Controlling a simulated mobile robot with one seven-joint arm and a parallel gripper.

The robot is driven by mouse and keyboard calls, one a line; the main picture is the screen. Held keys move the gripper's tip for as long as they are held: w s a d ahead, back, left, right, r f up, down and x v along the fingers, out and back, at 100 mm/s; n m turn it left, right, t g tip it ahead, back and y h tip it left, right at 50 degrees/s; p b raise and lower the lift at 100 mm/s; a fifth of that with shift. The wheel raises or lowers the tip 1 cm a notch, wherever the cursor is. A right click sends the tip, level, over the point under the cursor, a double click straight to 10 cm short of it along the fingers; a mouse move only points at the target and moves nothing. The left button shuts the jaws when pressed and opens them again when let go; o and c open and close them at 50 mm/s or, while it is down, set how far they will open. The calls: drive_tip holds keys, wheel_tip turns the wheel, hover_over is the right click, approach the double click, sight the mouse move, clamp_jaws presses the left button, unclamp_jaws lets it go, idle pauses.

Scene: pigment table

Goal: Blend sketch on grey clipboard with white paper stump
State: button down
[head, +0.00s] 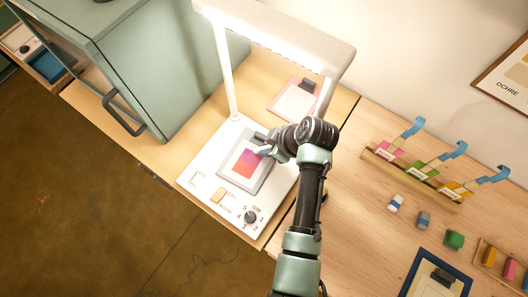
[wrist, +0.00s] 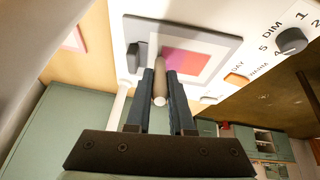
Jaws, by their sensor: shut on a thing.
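The grey clipboard (head: 236,181) lies on a white light board, with a sketch (head: 245,163) fading from pink-purple to red-orange. It also shows in the wrist view (wrist: 190,29), with its dark clip at the left. My gripper (head: 264,147) is over the clipboard's upper right part in the head view. In the wrist view my gripper (wrist: 160,74) is shut on the paper stump (wrist: 159,88), a slim pale stick looking greyish-tan in shade. Its far end overlaps the sheet's edge beside the sketch; I cannot tell whether it touches. My gripper hides the stump in the head view.
The white light board (head: 199,184) has a dim dial (head: 250,216) and a lamp (head: 280,38) arching above. A pink clipboard (head: 292,101) lies behind. At right are a wooden rack (head: 409,181), small coloured blocks and a blue clipboard (head: 414,286). A green cabinet (head: 165,62) stands left.

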drive_tip(key=shift+w+a, duration=0.65)
drive_tip(key=shift+a, duration=0.2)
drive_tip(key=shift+s+a+p, duration=0.4)
drive_tip(key=shift+s+p, duration=0.05)
drive_tip(key=shift+s, duration=0.2)
drive_tip(key=shift+s+a+p, duration=0.35)
drive_tip(key=shift+s+p, duration=0.15)
drive_tip(key=shift+s, duration=0.2)
drive_tip(key=shift+s+a+p, duration=0.4)
drive_tip(key=shift+s+p, duration=0.05)
drive_tip(key=shift+s, duration=0.2)
drive_tip(key=shift+w+d+f+b, duration=0.1)
drive_tip(key=shift+w+d+b, duration=0.25)
drive_tip(key=shift+w+b, duration=0.25)
drive_tip(key=shift+w+d+b, duration=0.4)
drive_tip(key=shift+w+b, duration=0.05)
drive_tip(key=shift+w, duration=0.25)
drive_tip(key=shift+w+d+b, duration=0.4)
drive_tip(key=shift+w+b, duration=0.05)
drive_tip(key=shift+w, duration=0.25)
drive_tip(key=shift+r, duration=0.2)
wheel_tip(320, 180, up, 7)
drive_tip(key=p, duration=0.6)
drive_tip(key=shift+f, duration=0.1)
